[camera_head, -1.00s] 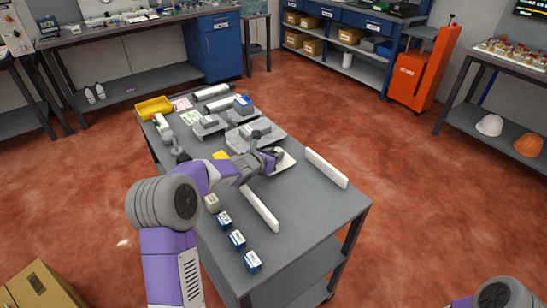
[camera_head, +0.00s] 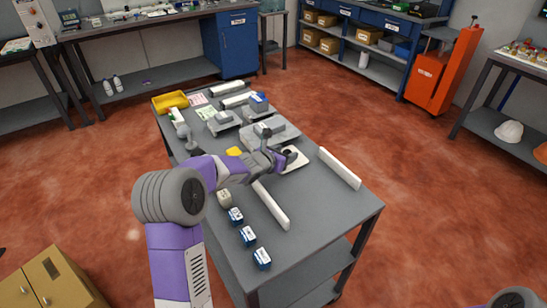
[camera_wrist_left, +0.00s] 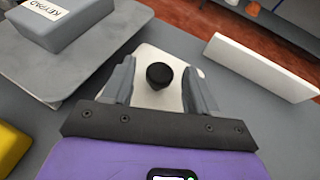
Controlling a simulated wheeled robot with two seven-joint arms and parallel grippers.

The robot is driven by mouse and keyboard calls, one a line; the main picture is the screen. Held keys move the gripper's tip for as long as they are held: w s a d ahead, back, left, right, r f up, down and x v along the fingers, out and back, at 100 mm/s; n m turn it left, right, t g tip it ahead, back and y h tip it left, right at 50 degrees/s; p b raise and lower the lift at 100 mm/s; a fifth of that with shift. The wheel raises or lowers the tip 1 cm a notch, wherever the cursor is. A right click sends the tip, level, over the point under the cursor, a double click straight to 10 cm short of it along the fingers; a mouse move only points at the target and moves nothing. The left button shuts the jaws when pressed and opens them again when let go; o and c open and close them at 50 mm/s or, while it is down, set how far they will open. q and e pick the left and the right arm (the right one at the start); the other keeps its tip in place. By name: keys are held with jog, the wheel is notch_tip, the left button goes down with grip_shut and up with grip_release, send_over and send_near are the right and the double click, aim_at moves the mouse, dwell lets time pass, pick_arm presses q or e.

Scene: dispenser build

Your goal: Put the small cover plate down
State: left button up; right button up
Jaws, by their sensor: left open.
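The small cover plate is a pale, rounded square with a black knob. In the head view the cover plate (camera_head: 296,160) appears to lie on the grey table, partly hidden by my gripper. My left gripper (camera_head: 281,156) is over its left part. In the left wrist view the cover plate (camera_wrist_left: 146,62) is just ahead of my left gripper (camera_wrist_left: 158,84). The two fingers are spread wide on either side of the black knob (camera_wrist_left: 159,75), with gaps between them and it. My right gripper is out of view.
A long white bar (camera_head: 339,168) stands right of the plate and another white bar (camera_head: 271,205) is in front. A larger grey plate (camera_wrist_left: 62,58) with a keypad block (camera_wrist_left: 62,22) is close on the left.

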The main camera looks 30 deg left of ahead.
pick_arm(q)
jog(key=p+v, duration=0.1)
jog(key=v, duration=0.9)
jog(key=shift+s, duration=0.15)
